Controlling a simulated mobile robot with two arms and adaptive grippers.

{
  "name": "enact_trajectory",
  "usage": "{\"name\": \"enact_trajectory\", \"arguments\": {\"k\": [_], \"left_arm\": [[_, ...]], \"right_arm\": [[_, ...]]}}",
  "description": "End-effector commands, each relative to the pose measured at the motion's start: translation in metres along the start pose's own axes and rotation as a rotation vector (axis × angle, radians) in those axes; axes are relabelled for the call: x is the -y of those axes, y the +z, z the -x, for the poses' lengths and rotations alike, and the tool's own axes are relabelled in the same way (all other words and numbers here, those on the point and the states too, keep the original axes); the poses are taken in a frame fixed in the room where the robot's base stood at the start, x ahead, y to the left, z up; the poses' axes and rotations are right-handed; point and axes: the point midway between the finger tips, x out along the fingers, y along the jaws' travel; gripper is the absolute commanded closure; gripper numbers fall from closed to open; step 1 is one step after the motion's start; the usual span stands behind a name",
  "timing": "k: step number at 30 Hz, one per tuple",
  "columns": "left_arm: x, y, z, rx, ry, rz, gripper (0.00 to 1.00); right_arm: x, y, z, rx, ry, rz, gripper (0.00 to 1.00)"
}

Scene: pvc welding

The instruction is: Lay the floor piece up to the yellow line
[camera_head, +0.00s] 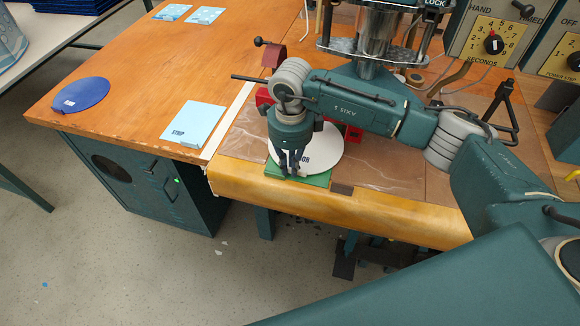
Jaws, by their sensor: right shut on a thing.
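The floor piece (328,158) is a white disc with dark lettering ending in "OR". It lies at the front of the machine bed, partly over a green plate (318,180). My right gripper (291,172) points down at the disc's front left edge and is shut on it. The gripper and wrist hide the disc's left part and most of its lettering. I cannot make out a distinct yellow line; the bed's rounded front edge (340,205) is yellowish. My left gripper is not in view.
A light blue sheet marked "STRIP" (193,123) and a dark blue disc (81,95) lie on the orange table (130,75) at left. Red parts (354,131) stand behind the white disc. The press column (375,35) and control boxes (493,32) rise behind.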

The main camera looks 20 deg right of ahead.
Motion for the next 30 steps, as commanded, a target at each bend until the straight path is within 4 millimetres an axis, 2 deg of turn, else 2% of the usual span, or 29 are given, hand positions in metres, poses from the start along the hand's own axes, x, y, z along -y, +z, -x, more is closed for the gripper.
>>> {"name": "enact_trajectory", "arguments": {"k": [1, 17, 18, 21, 30], "left_arm": [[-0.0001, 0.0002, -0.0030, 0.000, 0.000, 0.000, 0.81], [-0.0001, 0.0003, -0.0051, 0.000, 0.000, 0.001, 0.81], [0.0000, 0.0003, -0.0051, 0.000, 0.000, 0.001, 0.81], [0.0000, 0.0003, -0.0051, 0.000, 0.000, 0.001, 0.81], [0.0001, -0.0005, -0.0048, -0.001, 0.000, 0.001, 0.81]], "right_arm": [[0.0031, -0.0089, -0.0119, -0.023, -0.003, -0.011, 1.00], [0.0049, -0.0096, -0.0115, -0.025, -0.003, -0.011, 1.00], [0.0049, -0.0096, -0.0115, -0.025, -0.003, -0.011, 0.83], [0.0048, -0.0093, -0.0115, -0.024, -0.003, -0.011, 0.67], [0.0028, -0.0070, -0.0103, -0.020, 0.000, -0.007, 0.67]]}}
